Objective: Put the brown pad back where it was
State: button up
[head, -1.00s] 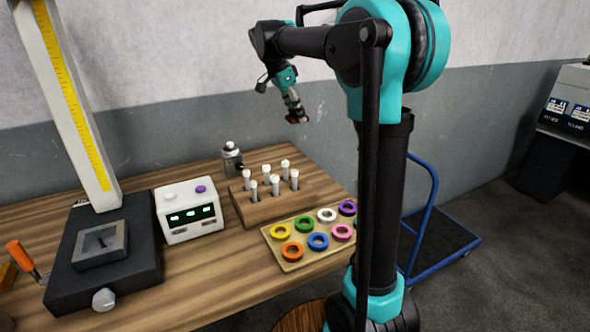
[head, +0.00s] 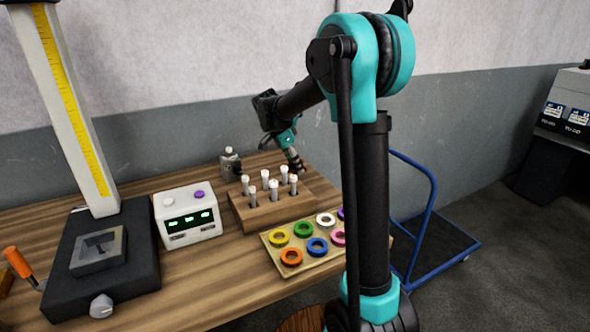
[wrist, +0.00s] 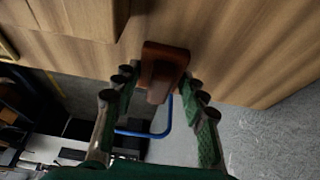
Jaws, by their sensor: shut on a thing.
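The brown pad (wrist: 163,68), a reddish-brown block with a narrower part, is between the fingertips of my gripper (wrist: 160,88) in the wrist view. My gripper is shut on it. In the head view my gripper (head: 298,168) points down, low at the back right of the wooden bench, behind the rack of vials. The pad cannot be made out there. In the wrist view the pad appears over the bench edge; I cannot tell whether it touches the bench.
A wooden rack (head: 262,212) with several white-capped vials stands near my gripper. A tray (head: 278,258) of coloured rings lies in front. A white box (head: 188,227), a small metal bottle (head: 230,165) and a black-based gauge stand (head: 135,270) are to the left. A blue cart (head: 425,215) stands right.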

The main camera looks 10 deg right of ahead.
jog(key=shift+f, duration=1.1)
jog(key=shift+f, duration=0.1)
jog(key=o, duration=1.3)
jog(key=v, duration=1.2)
